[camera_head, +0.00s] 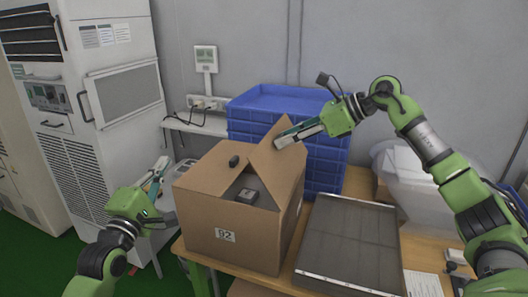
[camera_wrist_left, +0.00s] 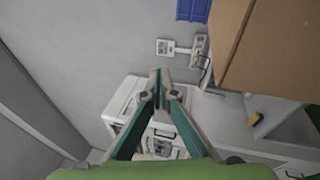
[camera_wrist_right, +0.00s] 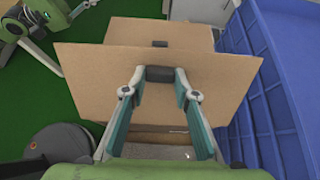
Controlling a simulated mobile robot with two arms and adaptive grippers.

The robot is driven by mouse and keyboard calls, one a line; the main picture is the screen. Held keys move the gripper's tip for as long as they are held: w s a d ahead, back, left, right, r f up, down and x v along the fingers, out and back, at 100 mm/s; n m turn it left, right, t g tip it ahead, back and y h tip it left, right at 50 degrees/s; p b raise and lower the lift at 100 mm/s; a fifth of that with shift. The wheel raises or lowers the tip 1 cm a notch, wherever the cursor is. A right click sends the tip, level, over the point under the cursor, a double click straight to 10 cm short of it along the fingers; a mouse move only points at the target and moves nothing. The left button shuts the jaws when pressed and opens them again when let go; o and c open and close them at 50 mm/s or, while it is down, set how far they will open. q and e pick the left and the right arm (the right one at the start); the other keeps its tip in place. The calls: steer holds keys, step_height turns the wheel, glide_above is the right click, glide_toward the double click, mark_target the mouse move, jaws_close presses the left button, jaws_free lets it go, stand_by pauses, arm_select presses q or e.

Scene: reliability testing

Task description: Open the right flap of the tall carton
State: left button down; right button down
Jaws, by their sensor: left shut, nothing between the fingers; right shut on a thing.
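The tall brown carton (camera_head: 225,230) stands on the wooden table, marked with a "02" label. Its right flap (camera_head: 276,167) is raised and tilted up from the top; the left flap (camera_head: 208,165) lies nearly flat with a dark knob (camera_head: 234,160). Through the gap between them a small grey box (camera_head: 247,196) shows inside. My right gripper (camera_head: 280,143) is at the raised flap. In the right wrist view its fingers are shut on the flap's dark knob (camera_wrist_right: 160,73). My left gripper (camera_head: 160,168) is shut and empty, left of the carton and apart from it.
Stacked blue crates (camera_head: 325,160) stand close behind the carton. A shallow grey tray (camera_head: 350,240) lies right of it on the table (camera_head: 420,250). A white cabinet machine (camera_head: 95,120) stands at the left. A wall socket strip (camera_head: 205,102) with cables is behind.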

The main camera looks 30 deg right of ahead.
mark_target(264, 151)
arm_select(q)
steer(key=s+d+g+h, duration=0.4)
steer(key=s+d+g, duration=0.2)
steer(key=s+d, duration=0.85)
arm_select(e)
steer(key=shift+r, duration=0.1)
arm_select(q)
steer(key=shift+w+a+x, duration=0.1)
steer(key=shift+w+x, duration=0.05)
steer(key=shift+x, duration=1.8)
steer(key=shift+w+a+x, duration=0.1)
steer(key=shift+x, duration=1.85)
steer(key=shift+w+x, duration=0.15)
steer(key=shift+x, duration=1.85)
steer(key=shift+f, duration=0.1)
